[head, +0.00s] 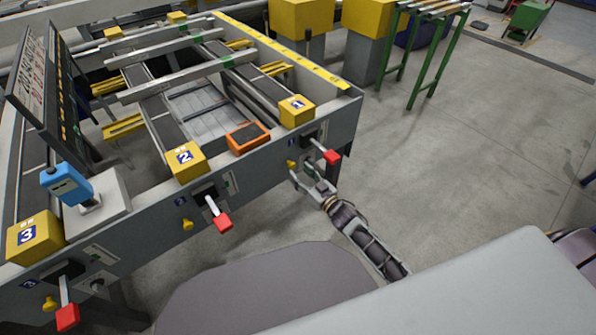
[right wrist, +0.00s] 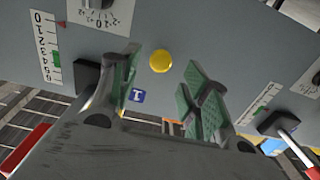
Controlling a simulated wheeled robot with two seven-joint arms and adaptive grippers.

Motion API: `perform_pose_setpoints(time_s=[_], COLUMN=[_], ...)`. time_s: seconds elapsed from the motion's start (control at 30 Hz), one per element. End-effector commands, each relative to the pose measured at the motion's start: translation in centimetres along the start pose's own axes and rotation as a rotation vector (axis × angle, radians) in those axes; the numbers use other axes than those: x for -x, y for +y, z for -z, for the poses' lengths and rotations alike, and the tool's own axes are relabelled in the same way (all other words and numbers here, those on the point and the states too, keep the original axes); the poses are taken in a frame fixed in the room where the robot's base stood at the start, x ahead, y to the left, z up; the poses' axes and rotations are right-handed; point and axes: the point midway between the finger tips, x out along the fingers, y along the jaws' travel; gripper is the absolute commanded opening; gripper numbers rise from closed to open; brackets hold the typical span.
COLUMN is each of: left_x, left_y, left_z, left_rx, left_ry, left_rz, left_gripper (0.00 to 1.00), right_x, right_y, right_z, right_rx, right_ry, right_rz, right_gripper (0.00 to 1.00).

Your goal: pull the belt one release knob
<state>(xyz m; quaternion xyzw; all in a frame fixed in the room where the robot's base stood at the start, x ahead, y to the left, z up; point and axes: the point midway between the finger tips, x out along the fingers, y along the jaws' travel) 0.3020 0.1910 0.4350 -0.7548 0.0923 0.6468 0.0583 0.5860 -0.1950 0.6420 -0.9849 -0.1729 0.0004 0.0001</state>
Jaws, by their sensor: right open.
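The belt one release knob (head: 292,165) is a small yellow round knob on the table's grey front panel, below the yellow block marked 1 (head: 297,111). In the right wrist view the knob (right wrist: 160,61) shows whole in the gap between my fingers, above a blue label 1 (right wrist: 138,96). My right gripper (head: 304,177) is open, its green-padded fingers pointing at the panel close to the knob. I see no finger touching the knob; the exact gap cannot be told. My left gripper is not in view.
A red-handled lever (head: 331,156) sticks out just right of the knob. Another red lever (head: 222,221) and yellow knob (head: 187,225) belong to belt two, and a third set is at lower left. An orange box (head: 248,137) lies on top.

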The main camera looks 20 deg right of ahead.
Motion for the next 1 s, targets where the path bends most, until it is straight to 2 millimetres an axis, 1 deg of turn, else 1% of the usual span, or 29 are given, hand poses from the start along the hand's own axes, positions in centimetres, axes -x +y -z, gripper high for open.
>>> perform_pose_setpoints(time_s=[0.1, 0.7, 0.9, 1.0], left_x=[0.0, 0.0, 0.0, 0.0], left_y=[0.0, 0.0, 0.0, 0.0], left_z=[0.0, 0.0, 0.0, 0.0], left_rx=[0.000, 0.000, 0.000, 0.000], left_ry=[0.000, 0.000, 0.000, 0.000], left_rz=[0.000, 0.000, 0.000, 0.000], left_gripper=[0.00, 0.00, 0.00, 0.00], right_x=[1.2, 6.5, 7.8, 8.1], right_y=[0.0, 0.0, 0.0, 0.0], right_z=[0.0, -0.1, -0.1, 0.0], right_rx=[0.000, 0.001, 0.000, 0.000], right_ry=[-0.001, -0.002, -0.001, 0.000], right_rz=[0.000, 0.001, 0.000, 0.000], right_gripper=[0.46, 0.46, 0.46, 0.46])
